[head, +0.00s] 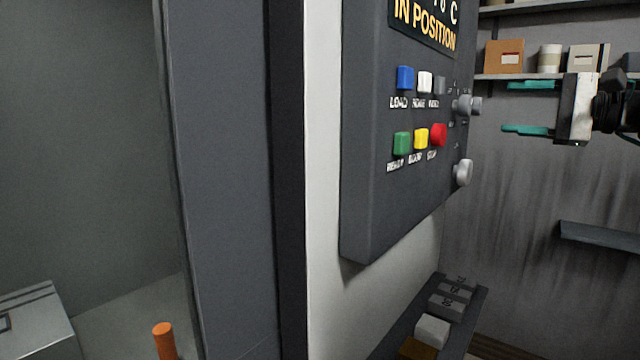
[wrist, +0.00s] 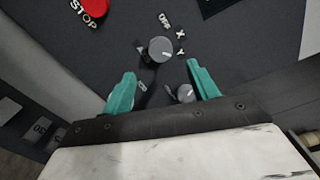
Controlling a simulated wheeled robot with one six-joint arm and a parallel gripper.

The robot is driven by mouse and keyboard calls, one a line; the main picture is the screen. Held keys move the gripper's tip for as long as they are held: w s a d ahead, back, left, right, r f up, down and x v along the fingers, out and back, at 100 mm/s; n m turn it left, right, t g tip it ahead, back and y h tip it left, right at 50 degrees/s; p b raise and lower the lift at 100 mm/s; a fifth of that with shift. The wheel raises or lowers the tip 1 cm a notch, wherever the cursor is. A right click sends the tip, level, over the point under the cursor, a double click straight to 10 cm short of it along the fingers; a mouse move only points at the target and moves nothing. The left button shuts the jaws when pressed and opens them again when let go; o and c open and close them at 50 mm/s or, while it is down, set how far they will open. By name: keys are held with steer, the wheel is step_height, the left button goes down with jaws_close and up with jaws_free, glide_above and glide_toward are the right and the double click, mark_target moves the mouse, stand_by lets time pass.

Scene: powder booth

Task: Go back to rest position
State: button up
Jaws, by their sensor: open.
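My gripper (head: 528,108) is at the upper right in the head view, with teal fingers spread apart and nothing between them. Its fingers point left toward the control panel (head: 365,190). In the wrist view the open fingers (wrist: 158,85) frame a grey knob (wrist: 161,49) on the panel, and a second knob (wrist: 186,93) shows between them. In the head view the gripper stands to the right of the panel's knobs (head: 466,105), apart from them.
The panel carries blue (head: 404,77), white, grey, green, yellow and red (head: 439,134) buttons under an "IN POSITION" display (head: 424,22). A shelf with boxes (head: 504,57) is behind my gripper. A rack of blocks (head: 432,331) lies below the panel. An orange cylinder (head: 164,341) stands lower left.

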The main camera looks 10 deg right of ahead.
steer(key=s+a+f+n+g+h, duration=0.1)
steer(key=s+a+f+g, duration=0.2)
steer(key=f, duration=0.4)
steer(key=s+a+f+n+g+h, duration=0.1)
steer(key=a+f+g+h, duration=0.1)
steer(key=a+f+g, duration=0.3)
steer(key=s+a+f+n+g+h, duration=0.1)
steer(key=s+a+f, duration=0.2)
steer(key=f, duration=0.5)
steer(key=s+a+f+n+g+h, duration=0.3)
steer(key=s+a+f+n+h, duration=0.4)
steer(key=s+a+f+n, duration=0.3)
steer(key=shift+s+a+f+n+g, duration=0.2)
steer(key=shift+s+a+n+g, duration=0.3)
steer(key=shift+s, duration=1.45)
